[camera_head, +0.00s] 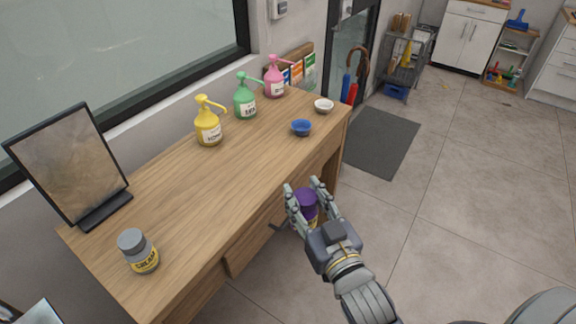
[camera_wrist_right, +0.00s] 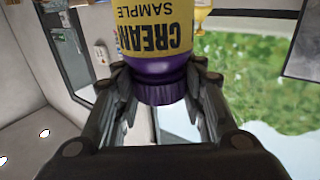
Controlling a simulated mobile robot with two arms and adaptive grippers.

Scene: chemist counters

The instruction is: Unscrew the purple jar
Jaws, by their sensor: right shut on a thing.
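The purple jar (camera_head: 306,204) is in my right gripper (camera_head: 307,190), held off the counter beyond its front edge. In the right wrist view the jar's purple lid (camera_wrist_right: 160,84) sits between the two fingers (camera_wrist_right: 158,95), and its yellow label (camera_wrist_right: 152,32) reads "CREAM SAMPLE" upside down. The lid is on the jar; I cannot tell how tight it is. Much of the jar is hidden by the fingers in the head view. My left gripper does not show in either view.
The wooden counter (camera_head: 185,185) holds a grey-lidded cream jar (camera_head: 137,251), a framed mirror (camera_head: 72,165), yellow (camera_head: 208,128), green (camera_head: 245,102) and pink (camera_head: 274,80) pump bottles, a blue bowl (camera_head: 301,128) and a white bowl (camera_head: 324,106). Its middle is clear.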

